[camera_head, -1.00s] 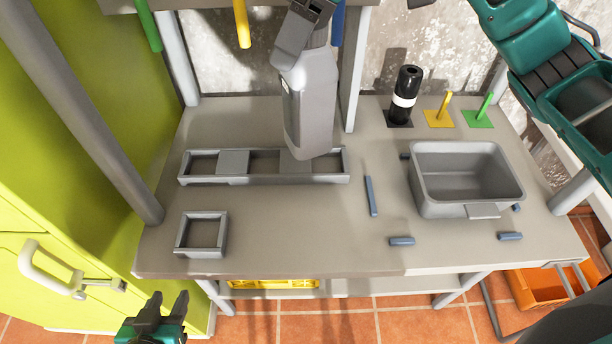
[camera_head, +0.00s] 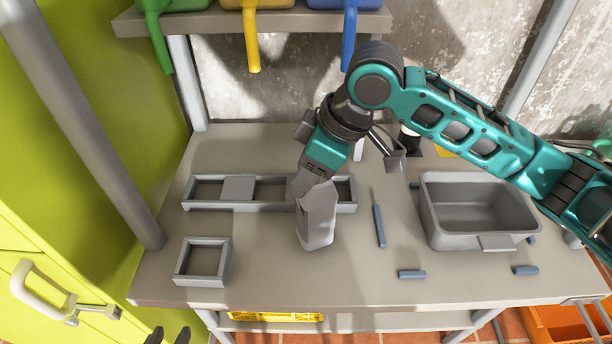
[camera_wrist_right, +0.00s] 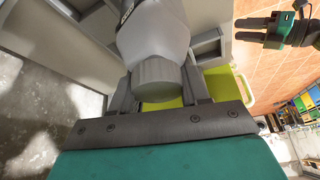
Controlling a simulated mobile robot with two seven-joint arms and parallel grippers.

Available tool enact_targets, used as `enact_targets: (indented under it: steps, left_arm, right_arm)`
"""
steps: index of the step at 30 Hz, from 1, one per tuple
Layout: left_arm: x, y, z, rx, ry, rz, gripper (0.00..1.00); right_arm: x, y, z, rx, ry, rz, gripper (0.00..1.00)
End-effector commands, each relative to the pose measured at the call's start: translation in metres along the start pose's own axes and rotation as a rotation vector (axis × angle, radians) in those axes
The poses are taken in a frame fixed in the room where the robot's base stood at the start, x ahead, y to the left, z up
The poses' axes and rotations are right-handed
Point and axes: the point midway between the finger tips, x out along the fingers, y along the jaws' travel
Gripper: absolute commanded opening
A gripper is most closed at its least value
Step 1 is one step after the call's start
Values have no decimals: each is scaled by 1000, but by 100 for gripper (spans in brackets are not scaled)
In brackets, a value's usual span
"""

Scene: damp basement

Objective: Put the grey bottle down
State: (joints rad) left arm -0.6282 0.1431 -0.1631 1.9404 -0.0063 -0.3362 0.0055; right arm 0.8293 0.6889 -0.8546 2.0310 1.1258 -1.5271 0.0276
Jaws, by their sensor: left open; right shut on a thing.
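The grey bottle (camera_head: 317,222) is at the middle of the workbench, in front of the right part of the long grey rack (camera_head: 270,207). My right gripper (camera_head: 313,182) is shut on its upper end from above. In the right wrist view the bottle (camera_wrist_right: 155,38) points away from the camera, with its round grey end (camera_wrist_right: 160,80) between the fingers. I cannot tell whether its base touches the bench. My left gripper (camera_head: 168,337) is mostly cut off at the bottom edge; the right wrist view shows it open and empty (camera_wrist_right: 273,31).
A small square frame (camera_head: 179,272) sits front left and a grey bin (camera_head: 480,241) stands right. Several blue sticks (camera_head: 411,274) lie around the bin. Green, yellow (camera_head: 252,42) and blue jugs stand on the shelf above. The bench front between frame and sticks is clear.

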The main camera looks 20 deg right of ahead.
Motion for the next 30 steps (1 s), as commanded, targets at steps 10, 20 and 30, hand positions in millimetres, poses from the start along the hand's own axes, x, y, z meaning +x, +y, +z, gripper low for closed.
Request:
enact_targets:
  steps: [10,20,30]
  left_arm:
    - [2,0,-1,1,4,-1,43]
    - [2,-1,-3,1,7,-1,43]
    - [3,-1,-1,1,7,-1,43]
  right_arm:
    - [10,0,5,-1,0,0,0]
    - [13,0,6,0,0,0,66]
    - [10,0,4,-2,1,1,71]
